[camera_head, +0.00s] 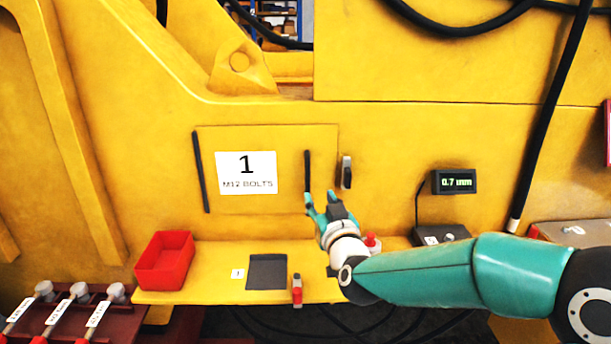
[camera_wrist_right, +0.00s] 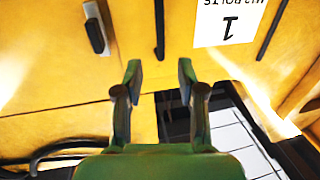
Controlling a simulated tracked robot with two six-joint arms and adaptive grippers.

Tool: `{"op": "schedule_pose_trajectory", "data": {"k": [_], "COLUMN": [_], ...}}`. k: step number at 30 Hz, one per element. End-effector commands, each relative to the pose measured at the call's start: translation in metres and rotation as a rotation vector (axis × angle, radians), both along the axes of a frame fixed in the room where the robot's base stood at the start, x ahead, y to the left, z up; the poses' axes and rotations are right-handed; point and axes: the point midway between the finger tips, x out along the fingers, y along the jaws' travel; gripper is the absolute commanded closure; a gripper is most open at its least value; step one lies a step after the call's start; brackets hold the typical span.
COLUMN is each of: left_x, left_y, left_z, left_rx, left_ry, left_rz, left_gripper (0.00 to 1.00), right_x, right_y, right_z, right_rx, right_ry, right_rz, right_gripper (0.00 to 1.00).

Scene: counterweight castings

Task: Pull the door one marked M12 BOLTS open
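Door one (camera_head: 291,150) is a yellow panel with a white label reading "1 M12 BOLTS" (camera_head: 246,173). It looks shut, flush with the yellow casting. A black bar handle (camera_head: 307,169) stands upright near its right edge, and a long dark hinge strip (camera_head: 200,172) runs along its left edge. My right gripper (camera_head: 321,201) is open and empty, with its fingertips near the lower end of the handle. In the right wrist view, turned upside down, the handle (camera_wrist_right: 159,28) lies beyond the gap between the open fingers (camera_wrist_right: 160,76), not between them. My left gripper is out of view.
A dark latch-like part (camera_head: 346,172) is fixed right of the door. A 0.7 mm display (camera_head: 456,182) stands at right.

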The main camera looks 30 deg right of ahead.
Motion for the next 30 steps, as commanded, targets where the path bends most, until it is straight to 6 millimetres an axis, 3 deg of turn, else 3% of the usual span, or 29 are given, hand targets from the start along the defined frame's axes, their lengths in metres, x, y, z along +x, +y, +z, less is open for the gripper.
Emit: {"op": "schedule_pose_trajectory", "data": {"k": [9, 15, 21, 30], "left_x": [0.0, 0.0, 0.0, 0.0], "left_y": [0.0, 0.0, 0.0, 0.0], "left_z": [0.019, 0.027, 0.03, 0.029], "left_rx": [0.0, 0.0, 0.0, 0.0], "left_ry": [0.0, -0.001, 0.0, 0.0], "left_rz": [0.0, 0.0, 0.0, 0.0], "left_gripper": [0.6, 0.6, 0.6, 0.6], "right_x": [0.067, 0.098, 0.111, 0.113], "right_y": [-0.024, -0.034, -0.039, -0.039], "right_z": [0.001, 0.001, 0.0, -0.001], "right_rx": [0.001, 0.001, 0.002, 0.0], "right_ry": [0.003, 0.002, 0.002, 0.001], "right_rz": [0.001, 0.004, 0.004, 0.005], "right_gripper": [0.61, 0.61, 0.61, 0.61]}}
